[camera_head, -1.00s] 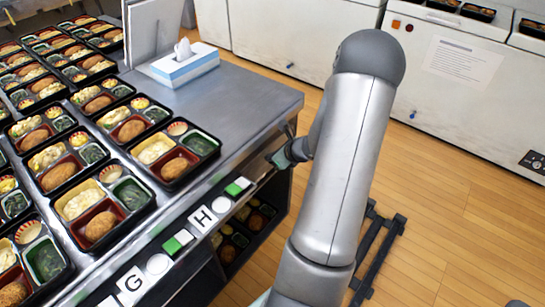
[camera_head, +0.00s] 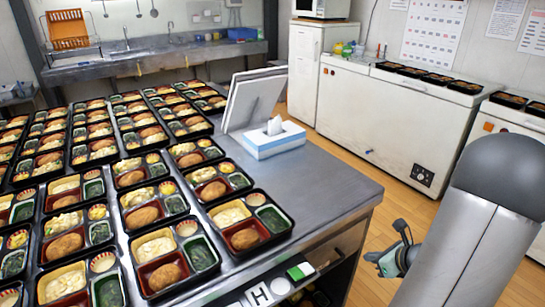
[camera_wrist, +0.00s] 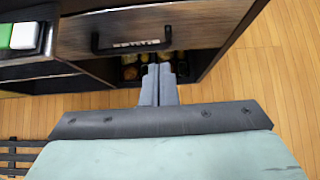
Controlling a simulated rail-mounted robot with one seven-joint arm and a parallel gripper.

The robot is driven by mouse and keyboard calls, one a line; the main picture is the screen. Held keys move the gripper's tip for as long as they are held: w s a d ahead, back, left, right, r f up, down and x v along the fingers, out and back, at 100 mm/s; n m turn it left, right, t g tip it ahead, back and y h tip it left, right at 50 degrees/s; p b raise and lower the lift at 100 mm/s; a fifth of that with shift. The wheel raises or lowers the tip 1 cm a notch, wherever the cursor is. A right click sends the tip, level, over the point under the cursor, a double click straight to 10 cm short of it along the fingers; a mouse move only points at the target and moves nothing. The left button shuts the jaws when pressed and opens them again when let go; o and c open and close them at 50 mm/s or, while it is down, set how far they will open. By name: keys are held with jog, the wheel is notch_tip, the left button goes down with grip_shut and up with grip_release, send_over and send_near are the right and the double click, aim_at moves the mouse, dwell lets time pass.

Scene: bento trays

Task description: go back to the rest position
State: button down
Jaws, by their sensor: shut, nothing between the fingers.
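My gripper (camera_wrist: 159,84) shows in the wrist view with its two grey fingers together and nothing between them. It points toward a drawer front with a dark handle (camera_wrist: 131,42), above an open shelf. In the head view my gripper (camera_head: 385,262) is small and sits to the right of the table (camera_head: 335,180), apart from its edge. My arm rises at the right of that view and its large grey link hides part of the floor.
Rows of filled bento trays (camera_head: 247,226) cover the table's left and middle. A tissue box (camera_head: 274,139) and upright boards (camera_head: 253,100) stand behind. White chest freezers (camera_head: 385,125) line the back right. Wooden floor (camera_wrist: 285,70) is clear beside the table.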

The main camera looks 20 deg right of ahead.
jog(key=a+r+n+g+y+p, duration=0.1)
jog(key=a+r+n+g, duration=0.1)
jog(key=a+n, duration=0.3)
jog(key=w+a+r+n+g+y+p, duration=0.1)
jog(key=a+r+n, duration=0.4)
jog(key=a, duration=0.4)
jog(key=w+a+r+n+g+y+p, duration=0.1)
jog(key=a+r+n+g, duration=0.1)
jog(key=a+n, duration=0.4)
jog(key=shift+a+r+g+p, duration=0.35)
jog(key=shift+a+r, duration=0.3)
jog(key=shift+a, duration=0.35)
jog(key=s+a+r+n+g+h+p, duration=0.3)
jog(key=s+a+r+n, duration=0.4)
jog(key=n, duration=1.1)
jog(key=shift+s+a+r+h, duration=0.4)
jog(key=shift+s+a+h, duration=0.5)
jog(key=shift+s+a, duration=0.65)
